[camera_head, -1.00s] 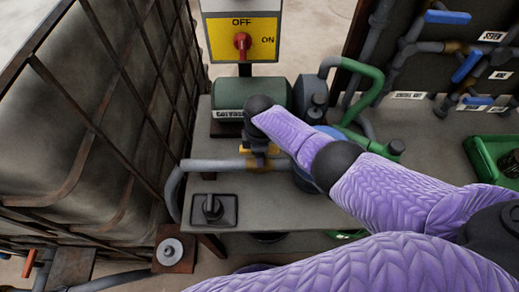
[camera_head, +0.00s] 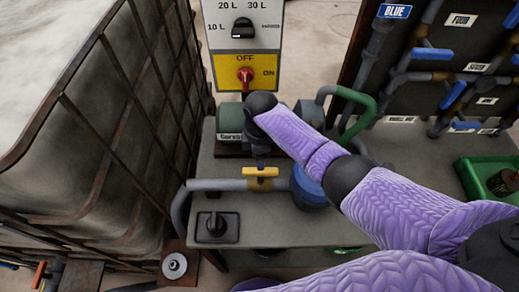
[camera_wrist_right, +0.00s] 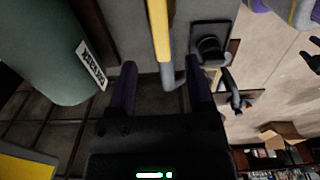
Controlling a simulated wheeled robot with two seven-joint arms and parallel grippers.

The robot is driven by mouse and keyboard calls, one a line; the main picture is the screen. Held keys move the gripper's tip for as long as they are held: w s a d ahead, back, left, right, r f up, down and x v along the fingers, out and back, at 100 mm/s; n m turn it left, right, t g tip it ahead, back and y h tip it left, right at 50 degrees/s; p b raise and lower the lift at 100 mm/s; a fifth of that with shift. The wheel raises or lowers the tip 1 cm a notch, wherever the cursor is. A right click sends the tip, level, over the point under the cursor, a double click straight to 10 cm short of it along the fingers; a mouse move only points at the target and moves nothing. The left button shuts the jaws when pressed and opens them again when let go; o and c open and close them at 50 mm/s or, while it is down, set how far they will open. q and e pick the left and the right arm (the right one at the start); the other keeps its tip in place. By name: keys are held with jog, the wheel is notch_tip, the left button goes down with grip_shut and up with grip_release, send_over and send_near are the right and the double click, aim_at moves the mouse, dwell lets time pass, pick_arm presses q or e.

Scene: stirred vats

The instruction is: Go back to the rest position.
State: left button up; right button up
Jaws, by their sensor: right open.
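My right arm (camera_head: 395,205), in a purple sleeve, comes in from the right in the head view and bends down over the bench. My right gripper (camera_head: 260,152) is just behind the yellow valve handle (camera_head: 260,172) on the grey pipe. In the right wrist view the gripper (camera_wrist_right: 160,64) is open, with nothing held between its fingers. The yellow handle (camera_wrist_right: 160,30) shows beyond the fingertips there, and the gripper looks clear of it. My left gripper is not in the head view.
A caged tank (camera_head: 110,130) fills the left. A control box with a red OFF/ON switch (camera_head: 246,76) stands behind a green motor (camera_head: 231,124). A blue pump (camera_head: 308,188), a black switch (camera_head: 216,226) and a green crate (camera_head: 470,180) are nearby. Pipes with blue handles line the back right.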

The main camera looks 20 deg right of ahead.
jog(key=s+a+f+m+t+y, duration=0.1)
jog(key=s+a+m, duration=0.15)
jog(key=s, duration=0.35)
jog(key=s+a+f+m+y, duration=0.1)
jog(key=s+m, duration=0.2)
jog(key=s, duration=0.2)
jog(key=s+d+r+m+t+h, duration=0.1)
jog(key=s+d+r+m, duration=0.25)
jog(key=s, duration=0.25)
jog(key=s+d+r+m+t+h, duration=0.1)
jog(key=s+d+r+m, duration=0.2)
jog(key=s+d+m, duration=0.15)
jog(key=s+f+g+b, duration=0.1)
jog(key=s+f+b, duration=0.2)
jog(key=f, duration=1.8)
jog(key=s+d+f+n+g+b, duration=0.1)
jog(key=s+d+f+b, duration=0.1)
jog(key=s+f, duration=1.1)
jog(key=shift+s+f+b, duration=0.3)
jog(key=shift+f+b, duration=0.05)
jog(key=shift+b, duration=0.15)
